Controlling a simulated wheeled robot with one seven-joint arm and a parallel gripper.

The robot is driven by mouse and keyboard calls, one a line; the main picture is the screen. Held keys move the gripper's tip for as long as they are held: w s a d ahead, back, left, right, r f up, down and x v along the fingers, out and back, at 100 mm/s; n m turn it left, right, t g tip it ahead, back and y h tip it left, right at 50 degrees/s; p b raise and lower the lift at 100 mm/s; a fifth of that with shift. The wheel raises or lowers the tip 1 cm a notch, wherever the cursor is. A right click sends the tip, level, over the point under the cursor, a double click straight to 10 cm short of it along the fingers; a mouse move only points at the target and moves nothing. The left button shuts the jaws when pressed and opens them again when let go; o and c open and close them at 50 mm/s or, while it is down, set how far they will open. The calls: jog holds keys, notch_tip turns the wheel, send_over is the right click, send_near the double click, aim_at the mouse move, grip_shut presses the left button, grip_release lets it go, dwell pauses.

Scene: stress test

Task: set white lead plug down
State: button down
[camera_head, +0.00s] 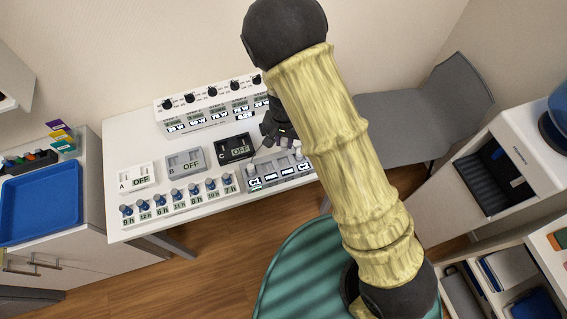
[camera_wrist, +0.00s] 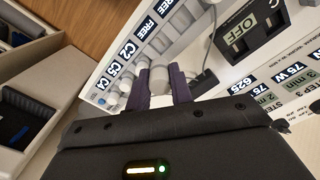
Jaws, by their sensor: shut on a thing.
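My gripper (camera_head: 277,132) is over the grey holder (camera_head: 283,180) on the white table, just right of the black unit C. In the wrist view my gripper (camera_wrist: 160,85) is shut, its two purple fingers on either side of a pale white plug (camera_wrist: 159,79). The plug is near the holder's row of slots, close to the slots marked C2 and FREE. Whether it touches the holder cannot be told. In the head view my arm and gripper hide most of the plug and the holder's right end.
Other light plugs (camera_wrist: 125,85) stand in the row beside the held one. The black unit C (camera_head: 234,148) reads OFF, as do units A (camera_head: 136,176) and B (camera_head: 185,162). A white panel with black knobs (camera_head: 205,113) stands behind. A row of blue-grey knobs (camera_head: 178,197) lies left.

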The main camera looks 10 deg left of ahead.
jog(key=shift+a, duration=0.1)
jog(key=shift+f+p, duration=0.55)
jog(key=shift+f, duration=2.35)
jog(key=shift+f+p, duration=0.5)
jog(key=shift+f, duration=1.6)
jog(key=shift+f, duration=0.1)
jog(key=shift+f, duration=0.1)
jog(key=c, duration=1.3)
grip_release()
jog(key=shift+o, duration=0.2)
